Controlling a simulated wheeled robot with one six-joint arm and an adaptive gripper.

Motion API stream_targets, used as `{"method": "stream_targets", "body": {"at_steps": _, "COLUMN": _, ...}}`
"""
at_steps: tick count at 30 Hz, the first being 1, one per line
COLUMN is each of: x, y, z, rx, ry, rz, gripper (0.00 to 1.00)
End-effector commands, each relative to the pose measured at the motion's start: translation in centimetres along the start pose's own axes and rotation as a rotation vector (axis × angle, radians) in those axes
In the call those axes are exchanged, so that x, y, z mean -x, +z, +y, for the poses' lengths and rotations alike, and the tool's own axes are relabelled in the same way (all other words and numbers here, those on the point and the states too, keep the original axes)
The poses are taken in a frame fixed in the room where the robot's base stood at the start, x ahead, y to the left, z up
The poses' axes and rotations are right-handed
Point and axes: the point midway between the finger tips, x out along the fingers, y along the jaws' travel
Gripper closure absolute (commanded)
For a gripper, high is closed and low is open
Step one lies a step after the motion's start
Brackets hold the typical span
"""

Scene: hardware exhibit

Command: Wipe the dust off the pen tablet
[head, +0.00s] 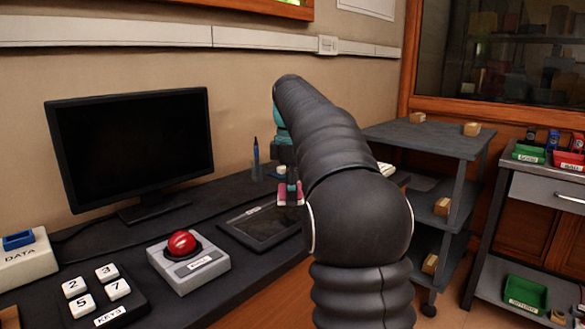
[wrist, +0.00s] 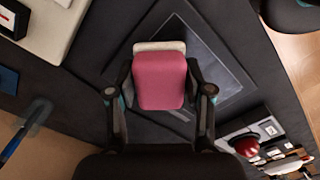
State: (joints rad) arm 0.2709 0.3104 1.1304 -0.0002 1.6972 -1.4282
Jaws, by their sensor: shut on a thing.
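The pen tablet (head: 262,228) lies flat on the dark desk, a black slab with a greyer inner surface; my arm hides its right part. It also shows in the wrist view (wrist: 222,60), behind the block. My gripper (wrist: 160,84) is shut on a pink block with a white end (wrist: 160,90), one finger on each side. In the head view my gripper (head: 287,174) is partly behind my arm, with the pink block (head: 289,196) at the tablet's far edge. I cannot tell whether the block touches the tablet. Dust is not clearly distinguishable.
A monitor (head: 135,145) stands behind. A cup with a blue pen (head: 256,163) is near the wall. A grey shelf cart (head: 425,138) stands at right.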

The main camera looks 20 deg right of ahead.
Motion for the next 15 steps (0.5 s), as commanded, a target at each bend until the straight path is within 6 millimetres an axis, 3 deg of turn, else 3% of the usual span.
{"method": "stream_targets", "body": {"at_steps": 15, "x": 4.5, "y": -0.6, "z": 0.0, "rx": 0.009, "ry": -0.002, "rz": 0.000, "gripper": 0.82}}
